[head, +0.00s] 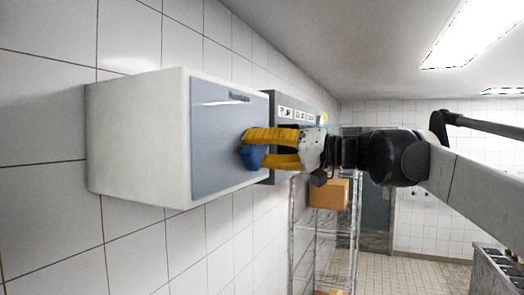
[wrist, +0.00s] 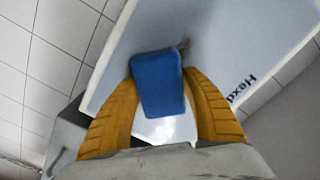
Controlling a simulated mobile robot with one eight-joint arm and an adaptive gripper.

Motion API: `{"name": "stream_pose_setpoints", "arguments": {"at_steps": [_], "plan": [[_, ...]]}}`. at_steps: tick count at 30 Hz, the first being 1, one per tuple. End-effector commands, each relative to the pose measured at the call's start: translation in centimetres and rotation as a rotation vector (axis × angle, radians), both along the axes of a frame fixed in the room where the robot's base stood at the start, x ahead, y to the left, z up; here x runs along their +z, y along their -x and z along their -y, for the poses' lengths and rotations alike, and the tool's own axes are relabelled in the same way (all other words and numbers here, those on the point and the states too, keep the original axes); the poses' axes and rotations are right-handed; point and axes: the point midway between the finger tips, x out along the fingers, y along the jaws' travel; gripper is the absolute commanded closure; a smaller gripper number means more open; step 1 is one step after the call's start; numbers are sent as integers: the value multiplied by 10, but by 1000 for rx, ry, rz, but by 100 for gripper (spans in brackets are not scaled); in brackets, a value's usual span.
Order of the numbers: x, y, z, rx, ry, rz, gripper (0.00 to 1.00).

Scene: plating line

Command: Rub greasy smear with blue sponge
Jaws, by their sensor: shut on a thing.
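My gripper (head: 256,150) has yellow fingers and is shut on the blue sponge (head: 252,158). In the wrist view the sponge (wrist: 158,84) sits between the two fingers (wrist: 160,92). It is at the blue-grey front panel (head: 222,140) of a white wall box; I cannot tell if it touches the panel. A small dark grey smear (wrist: 184,45) shows on the panel just beyond the sponge's upper right edge in the wrist view. Part of it may be hidden by the sponge. I cannot make out the smear in the head view.
The white box (head: 135,135) juts out from the tiled wall (head: 50,110). A darker grey unit with labels (head: 290,112) is fixed just beyond it. A wire shelf (head: 305,240) with a cardboard box (head: 328,195) stands further back. Open floor (head: 415,268) shows at the right.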

Motion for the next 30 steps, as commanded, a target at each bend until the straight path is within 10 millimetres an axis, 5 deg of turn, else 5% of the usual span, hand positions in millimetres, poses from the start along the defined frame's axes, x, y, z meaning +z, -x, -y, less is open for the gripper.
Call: {"name": "stream_pose_setpoints", "arguments": {"at_steps": [30], "plan": [[0,64,-20,4,0,0,72]]}}
